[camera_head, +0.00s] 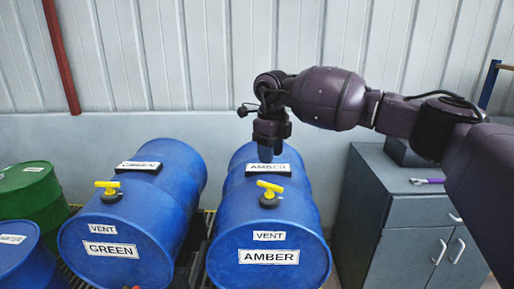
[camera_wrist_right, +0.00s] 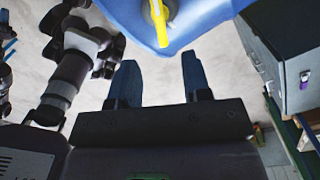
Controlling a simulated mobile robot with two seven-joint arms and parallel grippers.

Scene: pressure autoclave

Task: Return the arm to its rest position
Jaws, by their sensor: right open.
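My right arm (camera_head: 330,97) reaches in from the right side of the head view. Its gripper (camera_head: 267,155) hangs fingers down above the blue AMBER drum (camera_head: 250,217), behind the yellow vent valve (camera_head: 270,188) in the picture. In the right wrist view the two fingers of this gripper (camera_wrist_right: 160,85) stand apart with nothing between them. A blue drum's edge and a yellow handle (camera_wrist_right: 160,22) show beyond the fingertips, apart from them. My left gripper does not show clearly in either view.
The blue GREEN drum (camera_head: 128,225) lies to the left with its own yellow valve (camera_head: 108,187). A green drum (camera_head: 36,190) is farther left. A grey cabinet (camera_head: 400,220) with a purple-handled item (camera_head: 428,181) on top stands at the right, below my arm. A wall is behind.

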